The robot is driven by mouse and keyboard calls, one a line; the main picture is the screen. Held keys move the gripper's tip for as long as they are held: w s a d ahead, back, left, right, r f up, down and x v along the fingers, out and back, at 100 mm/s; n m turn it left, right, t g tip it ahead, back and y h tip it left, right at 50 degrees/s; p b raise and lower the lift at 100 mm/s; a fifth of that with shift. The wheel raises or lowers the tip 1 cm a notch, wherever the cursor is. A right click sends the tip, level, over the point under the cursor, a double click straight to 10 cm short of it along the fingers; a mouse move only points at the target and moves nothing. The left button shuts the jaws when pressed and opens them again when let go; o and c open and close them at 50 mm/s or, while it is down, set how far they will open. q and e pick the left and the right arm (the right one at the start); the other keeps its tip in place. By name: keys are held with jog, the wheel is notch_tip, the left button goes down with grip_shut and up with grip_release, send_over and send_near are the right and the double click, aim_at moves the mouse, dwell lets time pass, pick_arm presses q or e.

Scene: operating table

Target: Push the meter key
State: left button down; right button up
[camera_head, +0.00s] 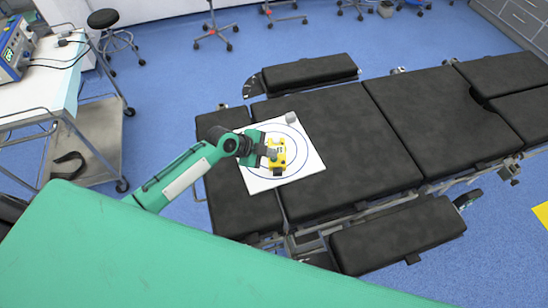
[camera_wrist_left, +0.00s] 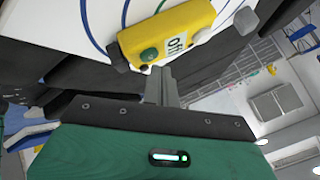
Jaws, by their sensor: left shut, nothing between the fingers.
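The yellow meter (camera_head: 279,155) lies on a white square board with blue rings (camera_head: 298,165) on the black operating table. My left gripper (camera_head: 268,154) is shut and empty, at the left side of the meter. In the left wrist view its fingertips (camera_wrist_left: 161,72) are just below the meter's edge, close to the green key; I cannot tell whether they touch it. My right gripper is not in view.
The black table padding (camera_head: 345,135) around the board is clear. A trolley with a blue device (camera_head: 14,48) stands at the far left, and a black stool (camera_head: 103,19) stands behind it.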

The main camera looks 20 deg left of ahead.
pick_arm(q)
jog(key=shift+f+b, duration=0.3)
jog(key=shift+f, duration=0.2)
dwell(0.4)
jog(key=shift+r, duration=0.6)
jog(key=shift+p, duration=0.3)
notch_tip(320, 180, up, 6)
jog(key=p, duration=0.4)
jog(key=shift+s+a+f, duration=0.1)
